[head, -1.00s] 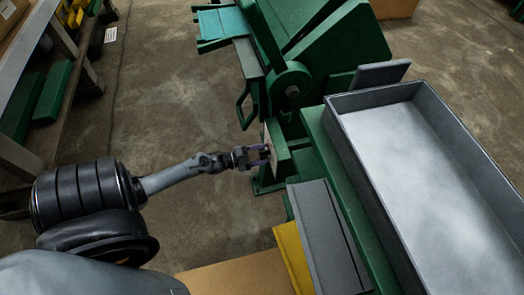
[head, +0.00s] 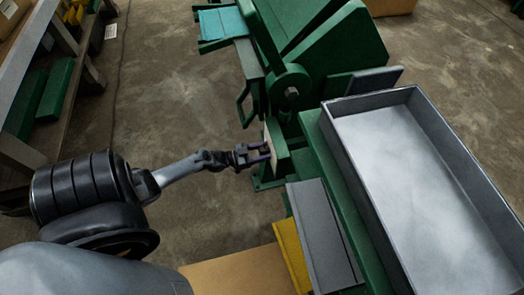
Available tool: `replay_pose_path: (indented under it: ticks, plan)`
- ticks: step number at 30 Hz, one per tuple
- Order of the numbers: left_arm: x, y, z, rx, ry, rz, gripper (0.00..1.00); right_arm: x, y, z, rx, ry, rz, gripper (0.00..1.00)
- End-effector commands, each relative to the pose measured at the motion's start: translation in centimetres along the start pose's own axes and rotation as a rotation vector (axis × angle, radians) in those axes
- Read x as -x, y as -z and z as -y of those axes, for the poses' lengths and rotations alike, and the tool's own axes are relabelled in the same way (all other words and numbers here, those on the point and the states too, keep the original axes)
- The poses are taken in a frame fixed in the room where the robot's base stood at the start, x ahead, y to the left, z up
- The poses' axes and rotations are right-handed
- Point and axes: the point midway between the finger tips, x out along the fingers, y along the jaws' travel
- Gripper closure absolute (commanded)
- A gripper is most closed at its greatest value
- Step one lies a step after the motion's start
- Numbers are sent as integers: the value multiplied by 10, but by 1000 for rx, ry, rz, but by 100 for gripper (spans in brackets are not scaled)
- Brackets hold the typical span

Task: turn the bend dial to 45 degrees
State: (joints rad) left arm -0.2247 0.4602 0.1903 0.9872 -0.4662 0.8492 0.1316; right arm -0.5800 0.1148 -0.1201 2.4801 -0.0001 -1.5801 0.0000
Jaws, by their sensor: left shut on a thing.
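The green bending machine (head: 335,50) stands at the top centre in the head view. A small green box with a pale front plate (head: 268,136) is fixed low on its near side, facing my left arm. My left gripper (head: 264,152) is at this plate, its two purplish fingers pointing right and shut on the bend dial. The dial is small and mostly hidden between the fingers, so its marks and angle cannot be read. My right gripper is not in view.
A large grey metal tray (head: 335,130) lies on a green bench at the right. Grey and yellow sheets (head: 325,235) lie below the machine. Open concrete floor (head: 175,90) lies to the left.

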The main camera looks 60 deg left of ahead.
Motion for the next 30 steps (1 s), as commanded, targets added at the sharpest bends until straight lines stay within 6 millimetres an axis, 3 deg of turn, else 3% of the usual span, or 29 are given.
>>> replay_pose_path:
  ticks: [17, 18, 22, 30]
  plan:
    - [0, -1, 0, 37, 0, 2, 77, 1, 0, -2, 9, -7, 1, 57]
    - [0, -1, 0, 37, 0, 2, 44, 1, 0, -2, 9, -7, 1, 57]
    - [0, -1, 0, 36, 0, 2, 24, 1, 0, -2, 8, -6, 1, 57]
    - [0, 0, 0, 34, 0, 1, 22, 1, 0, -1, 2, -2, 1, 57]
